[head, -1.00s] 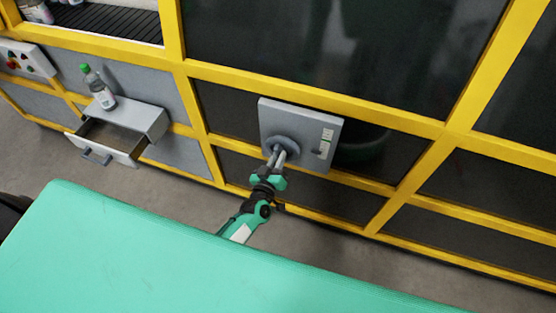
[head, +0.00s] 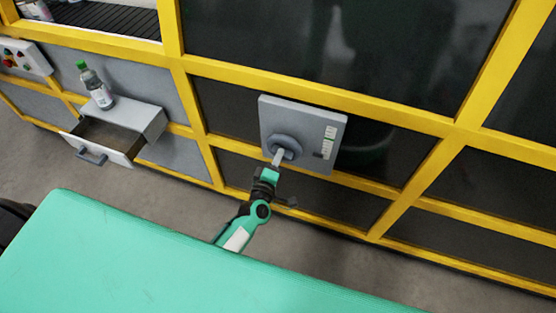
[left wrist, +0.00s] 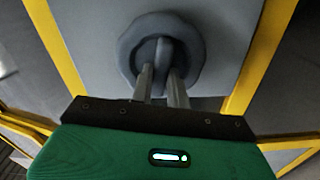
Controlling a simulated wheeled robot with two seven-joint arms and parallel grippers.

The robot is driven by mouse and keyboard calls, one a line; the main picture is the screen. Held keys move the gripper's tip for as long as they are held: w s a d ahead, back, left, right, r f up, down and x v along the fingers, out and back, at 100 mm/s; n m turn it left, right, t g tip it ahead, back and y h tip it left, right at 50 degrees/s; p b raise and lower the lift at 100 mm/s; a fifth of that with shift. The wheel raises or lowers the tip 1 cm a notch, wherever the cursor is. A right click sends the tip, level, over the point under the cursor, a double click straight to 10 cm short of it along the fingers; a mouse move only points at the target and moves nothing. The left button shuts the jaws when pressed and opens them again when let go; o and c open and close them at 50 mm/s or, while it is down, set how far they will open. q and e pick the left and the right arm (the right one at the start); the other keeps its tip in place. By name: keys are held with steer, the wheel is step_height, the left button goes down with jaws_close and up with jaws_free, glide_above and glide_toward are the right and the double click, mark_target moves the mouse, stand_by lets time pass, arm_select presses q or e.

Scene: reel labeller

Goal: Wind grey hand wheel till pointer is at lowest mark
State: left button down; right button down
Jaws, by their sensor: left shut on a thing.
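The grey hand wheel (head: 289,140) is a round knob on a light grey panel (head: 290,108) fixed to the yellow-framed machine. In the left wrist view the hand wheel (left wrist: 192,45) shows a raised bar across its middle. My left gripper (head: 278,158) reaches it from below. In the left wrist view the left gripper (left wrist: 161,70) has one finger on each side of the bar, shut on it. A white scale strip (head: 329,142) with small markings is right of the wheel. The pointer's position is too small to read. My right gripper is not in view.
An open grey drawer (head: 97,154) juts out at the left, with a green-capped bottle (head: 101,92) on top of its housing. A button box (head: 22,57) is at the far left. A large teal surface (head: 150,260) fills the foreground.

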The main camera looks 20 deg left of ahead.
arm_select(q)
steer(key=shift+f+n, duration=0.1)
steer(key=shift+n, duration=0.5)
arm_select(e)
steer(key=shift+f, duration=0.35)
arm_select(q)
steer(key=shift+b, duration=0.3)
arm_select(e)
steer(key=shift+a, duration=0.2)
arm_select(q)
steer(key=c, duration=1.4)
jaws_free()
steer(key=shift+o, duration=0.2)
